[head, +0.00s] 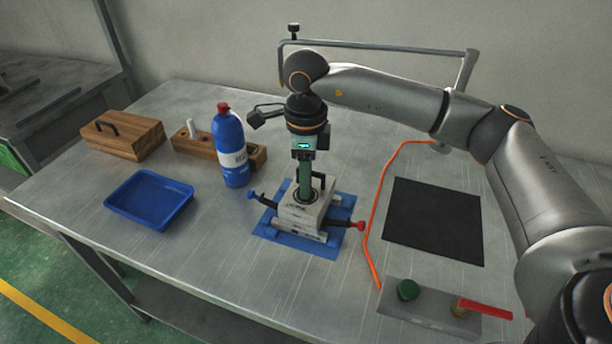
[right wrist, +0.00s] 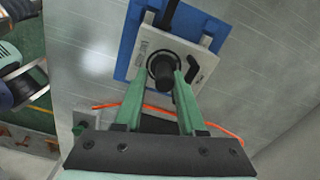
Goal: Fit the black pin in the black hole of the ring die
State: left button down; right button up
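The ring die (head: 296,214) is a pale block on a blue mat (head: 270,233), with a dark ring around its top hole and a black handle at one side. A blue-knobbed rod and a red-knobbed rod stick out of its sides. My right gripper (head: 304,198) points down over the ring. In the right wrist view its green fingers (right wrist: 166,76) close on a dark upright cylinder, the black pin (right wrist: 165,69), at the hole. The fingers hide part of the pin, and how deep it sits cannot be told. My left gripper is not in view.
A blue bottle (head: 231,148), wooden blocks (head: 124,136) and a blue tray (head: 150,199) stand left. An orange hose (head: 374,220), black pad (head: 434,220) and control plate (head: 440,314) with green button and red lever lie right. The front-left table is clear.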

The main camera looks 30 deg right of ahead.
jog(key=shift+o, duration=0.7)
jog(key=shift+w+d, duration=0.1)
jog(key=shift+r, duration=0.2)
notch_tip(320, 180, up, 12)
jog(key=shift+r, duration=0.15)
